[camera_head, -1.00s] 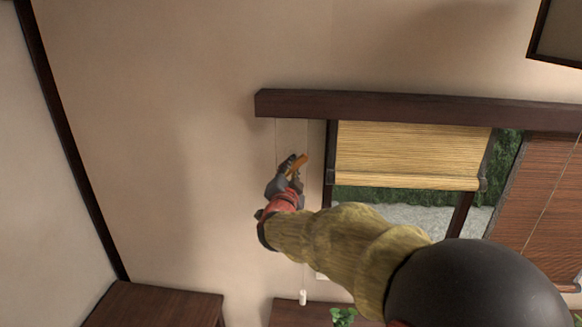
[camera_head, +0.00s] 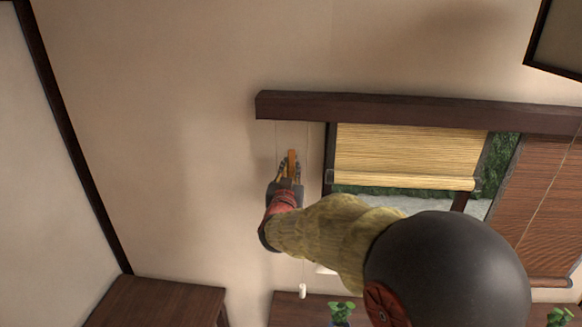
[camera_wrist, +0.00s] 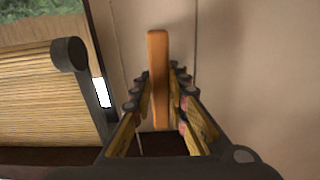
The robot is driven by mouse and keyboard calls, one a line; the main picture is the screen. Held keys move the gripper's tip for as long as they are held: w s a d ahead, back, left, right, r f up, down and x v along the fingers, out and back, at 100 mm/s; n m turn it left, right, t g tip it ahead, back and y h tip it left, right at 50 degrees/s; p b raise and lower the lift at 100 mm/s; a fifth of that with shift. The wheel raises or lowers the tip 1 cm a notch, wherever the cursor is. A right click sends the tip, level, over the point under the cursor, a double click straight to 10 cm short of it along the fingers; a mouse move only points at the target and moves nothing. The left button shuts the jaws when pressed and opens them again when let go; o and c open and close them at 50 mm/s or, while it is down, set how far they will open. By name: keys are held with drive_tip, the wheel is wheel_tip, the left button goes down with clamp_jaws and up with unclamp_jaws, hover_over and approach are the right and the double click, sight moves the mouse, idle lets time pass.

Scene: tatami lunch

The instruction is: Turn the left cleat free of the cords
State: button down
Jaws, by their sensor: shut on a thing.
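The cleat is an orange-brown wooden bar (camera_head: 291,160) near the wall, left of the window. It stands upright in the picture and also shows in the wrist view (camera_wrist: 158,65). My gripper (camera_head: 290,174) is shut on it, with ridged fingers on both sides in the wrist view (camera_wrist: 160,85). Thin cords (camera_head: 276,140) hang from the dark beam, on either side of the cleat. In the wrist view cords (camera_wrist: 196,35) pass beside the cleat; I cannot tell whether any still touch it. The cleat's base is hidden.
A dark beam (camera_head: 400,109) runs above the window. A straw blind (camera_head: 410,155) hangs right of the cleat, with a brown blind (camera_head: 545,200) farther right. A white cord pull (camera_head: 302,291) hangs below. A dark cabinet (camera_head: 155,303) stands lower left. The wall at left is clear.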

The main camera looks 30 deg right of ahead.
drive_tip(key=shift+f+n, duration=0.1)
drive_tip(key=shift+n, duration=0.2)
drive_tip(key=c, duration=1.8)
unclamp_jaws()
drive_tip(key=shift+o, duration=0.4)
drive_tip(key=shift+s+a, duration=0.1)
drive_tip(key=v, duration=1.1)
drive_tip(key=shift+s+a, duration=0.25)
drive_tip(key=shift+s, duration=0.05)
